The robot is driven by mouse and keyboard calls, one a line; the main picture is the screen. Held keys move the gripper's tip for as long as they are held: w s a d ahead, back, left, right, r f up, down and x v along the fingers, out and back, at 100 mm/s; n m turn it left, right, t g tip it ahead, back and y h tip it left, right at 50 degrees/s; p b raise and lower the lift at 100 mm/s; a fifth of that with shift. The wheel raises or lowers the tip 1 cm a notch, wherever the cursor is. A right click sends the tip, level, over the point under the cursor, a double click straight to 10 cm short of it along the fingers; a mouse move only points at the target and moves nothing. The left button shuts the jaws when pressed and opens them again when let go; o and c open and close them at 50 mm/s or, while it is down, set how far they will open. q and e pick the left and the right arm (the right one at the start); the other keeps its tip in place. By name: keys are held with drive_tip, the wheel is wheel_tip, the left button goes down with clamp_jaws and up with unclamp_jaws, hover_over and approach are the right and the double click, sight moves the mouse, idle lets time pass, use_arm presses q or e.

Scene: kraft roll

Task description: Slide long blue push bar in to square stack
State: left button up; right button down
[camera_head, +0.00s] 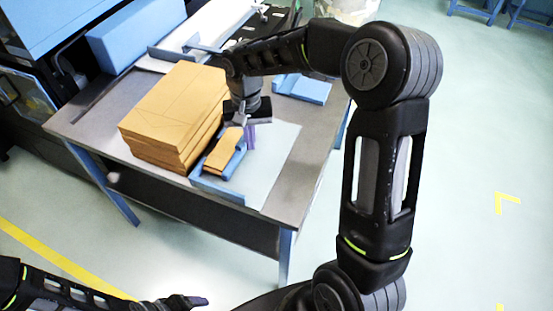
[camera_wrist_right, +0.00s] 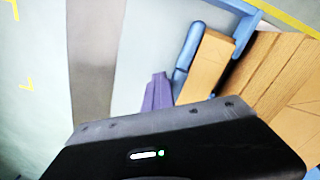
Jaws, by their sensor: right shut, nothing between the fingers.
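A stack of brown kraft sheets (camera_head: 172,112) sits on the grey table, its layers slightly uneven at the edges. A narrow brown piece (camera_head: 222,152) lies right beside it. A blue bar (camera_head: 236,162) runs along that piece's right side; it also shows in the right wrist view (camera_wrist_right: 187,52). My right gripper (camera_head: 250,136) has purple fingers, shut and empty, at the far end of the blue bar. In the wrist view the fingers (camera_wrist_right: 157,92) are beside the bar; contact is unclear. My left gripper (camera_head: 190,301) is low at the bottom edge, away from the table.
A low blue edge piece (camera_head: 215,190) stands at the table's front. A large blue block (camera_head: 135,35) lies at the back left, and another blue piece (camera_head: 303,89) at the back right. A pale sheet (camera_head: 272,165) right of the bar is clear.

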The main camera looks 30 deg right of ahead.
drive_tip(key=shift+d, duration=0.1)
drive_tip(key=shift+s+d+b, duration=0.15)
drive_tip(key=shift+s+d, duration=0.5)
drive_tip(key=shift+s, duration=0.35)
drive_tip(key=shift+s+d+b, duration=0.15)
drive_tip(key=shift+s+d, duration=0.45)
drive_tip(key=shift+s, duration=0.35)
drive_tip(key=shift+s+d, duration=0.7)
drive_tip(key=shift+s, duration=0.3)
drive_tip(key=shift+s+d, duration=0.7)
drive_tip(key=shift+s, duration=0.3)
wheel_tip(320, 180, up, 7)
drive_tip(key=p, duration=0.5)
